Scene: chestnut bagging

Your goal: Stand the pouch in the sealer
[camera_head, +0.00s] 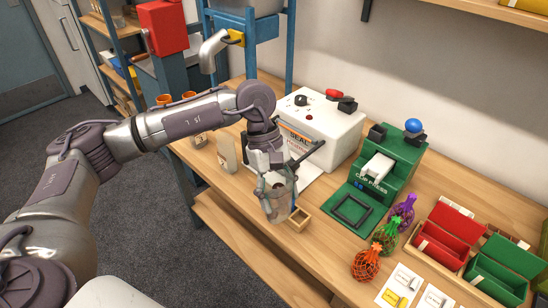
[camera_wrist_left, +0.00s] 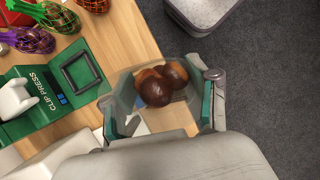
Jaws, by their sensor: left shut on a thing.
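My left gripper (camera_head: 274,186) is shut on a clear pouch (camera_head: 281,208) and holds it upright near the table's front edge. In the left wrist view the pouch (camera_wrist_left: 124,95) is between the finger pads (camera_wrist_left: 165,110), with several brown chestnuts (camera_wrist_left: 157,90) inside. The white sealer (camera_head: 326,133) with its SEAL label stands behind the gripper, partly hidden by my wrist. A small wooden frame (camera_head: 301,220) shows just right of the pouch; whether the pouch touches it I cannot tell. My right gripper is out of view.
The green clip press (camera_head: 390,165) stands right of the sealer. Several netted bags (camera_head: 366,264) lie in front of it, with red (camera_head: 447,236) and green (camera_head: 502,268) bins farther right. A pale bottle-like container (camera_head: 227,153) stands left of my gripper. Grey floor lies beyond the table's edge.

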